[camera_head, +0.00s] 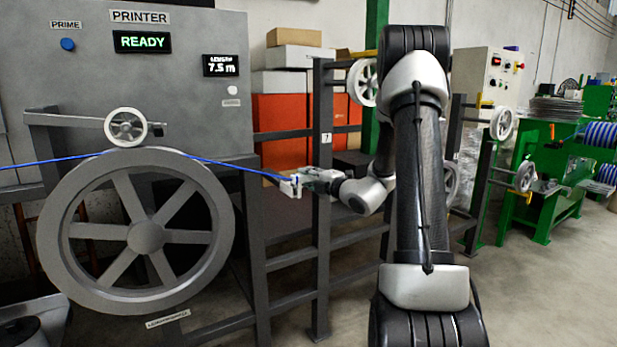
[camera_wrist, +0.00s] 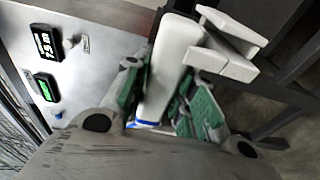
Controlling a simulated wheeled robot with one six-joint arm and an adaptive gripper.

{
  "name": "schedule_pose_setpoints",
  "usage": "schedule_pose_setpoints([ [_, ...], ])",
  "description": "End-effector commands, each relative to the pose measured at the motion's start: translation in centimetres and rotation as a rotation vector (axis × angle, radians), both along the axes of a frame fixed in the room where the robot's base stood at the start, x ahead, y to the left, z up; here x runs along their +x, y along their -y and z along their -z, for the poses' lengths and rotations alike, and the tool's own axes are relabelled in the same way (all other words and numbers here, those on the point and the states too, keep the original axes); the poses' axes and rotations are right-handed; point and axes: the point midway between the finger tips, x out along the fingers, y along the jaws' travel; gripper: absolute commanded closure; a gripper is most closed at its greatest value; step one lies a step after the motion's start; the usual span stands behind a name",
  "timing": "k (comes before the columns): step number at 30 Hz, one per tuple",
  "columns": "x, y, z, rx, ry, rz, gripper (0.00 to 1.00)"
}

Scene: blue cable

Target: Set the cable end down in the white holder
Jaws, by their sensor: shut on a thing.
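The blue cable (camera_head: 222,163) comes in from the left, passes over the big wheel and slopes down to my gripper (camera_head: 312,177). My gripper is shut on the cable end, with a bit of blue (camera_wrist: 148,124) showing between its green-padded fingers in the wrist view. The white holder (camera_head: 288,187) is right at my fingertips in the head view. In the wrist view its white, pronged part (camera_wrist: 228,62) is just beyond the fingers at upper right, and a white rounded piece lies between them. I cannot tell whether the cable rests in the holder.
The grey printer (camera_head: 200,110) stands at left, with a large wheel (camera_head: 75,252) and a small roller (camera_head: 126,127) on its front. A dark metal frame (camera_head: 321,250) stands behind my gripper. Green machines (camera_head: 545,190) are at far right. Bare floor lies at lower right.

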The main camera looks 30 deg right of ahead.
Motion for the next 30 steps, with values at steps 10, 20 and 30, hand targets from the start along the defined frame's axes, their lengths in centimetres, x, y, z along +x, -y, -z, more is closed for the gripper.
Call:
schedule_pose_setpoints([
  [10, 0.0, 0.02, 0.67, 0.0, 0.001, 0.0, 0.95],
  [20, -0.01, 0.01, 0.73, 0.0, 0.001, 0.0, 0.95],
  [30, 0.0, 0.01, 1.13, 0.0, 0.001, 0.0, 0.95],
])
